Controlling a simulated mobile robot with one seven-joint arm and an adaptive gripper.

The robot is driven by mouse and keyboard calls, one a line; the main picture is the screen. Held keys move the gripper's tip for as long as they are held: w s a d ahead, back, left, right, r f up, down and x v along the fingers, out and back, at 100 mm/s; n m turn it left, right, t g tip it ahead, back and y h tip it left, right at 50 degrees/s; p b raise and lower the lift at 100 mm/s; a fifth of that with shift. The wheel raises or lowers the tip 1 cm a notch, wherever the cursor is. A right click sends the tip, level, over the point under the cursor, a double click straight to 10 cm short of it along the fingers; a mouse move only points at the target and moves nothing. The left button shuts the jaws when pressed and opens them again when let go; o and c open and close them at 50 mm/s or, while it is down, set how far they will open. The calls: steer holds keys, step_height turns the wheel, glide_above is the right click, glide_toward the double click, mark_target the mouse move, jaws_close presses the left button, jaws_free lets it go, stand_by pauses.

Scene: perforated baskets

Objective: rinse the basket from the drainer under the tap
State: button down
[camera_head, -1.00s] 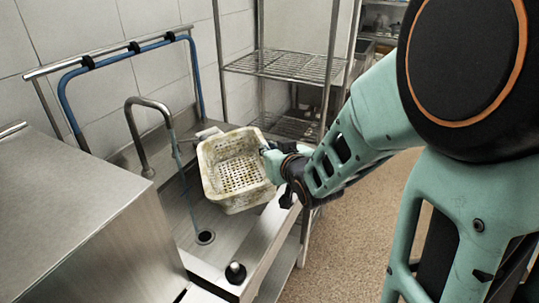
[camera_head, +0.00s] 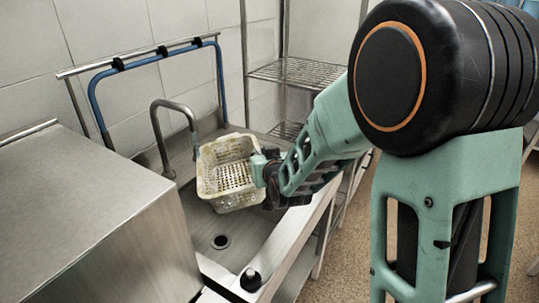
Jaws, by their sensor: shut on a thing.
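The basket (camera_head: 229,185) is pale, perforated and stained, and is tilted with its open top partly toward me. My gripper (camera_head: 262,170) is shut on its right rim and holds it above the sink (camera_head: 255,222). The curved metal tap (camera_head: 157,120) stands at the back left. Its spout end (camera_head: 192,127) is just above the basket's left rim. A thin bluish streak runs down from the spout to that rim. I cannot tell whether it enters the basket or passes beside it. The gripper's fingertips are partly hidden by the basket.
A steel box-like unit (camera_head: 90,225) stands at the left. A blue hose (camera_head: 92,105) hangs on a wall rail behind the tap. The sink drain (camera_head: 220,241) is bare below the basket. A black knob (camera_head: 250,279) is at the front. Wire shelving (camera_head: 300,72) stands behind.

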steer(key=shift+w+a+f, duration=0.15)
steer(key=shift+w+a, duration=0.1)
steer(key=shift+a, duration=0.2)
steer(key=shift+w+a+b, duration=0.2)
steer(key=shift+w+a, duration=0.3)
steer(key=shift+a, duration=0.3)
steer(key=shift+w+a+b, duration=0.2)
steer(key=shift+w+a, duration=0.25)
steer(key=shift+a, duration=0.4)
steer(key=shift+w+a+b, duration=0.2)
steer(key=shift+w+a, duration=0.3)
steer(key=shift+a, duration=0.3)
stand_by(5.1)
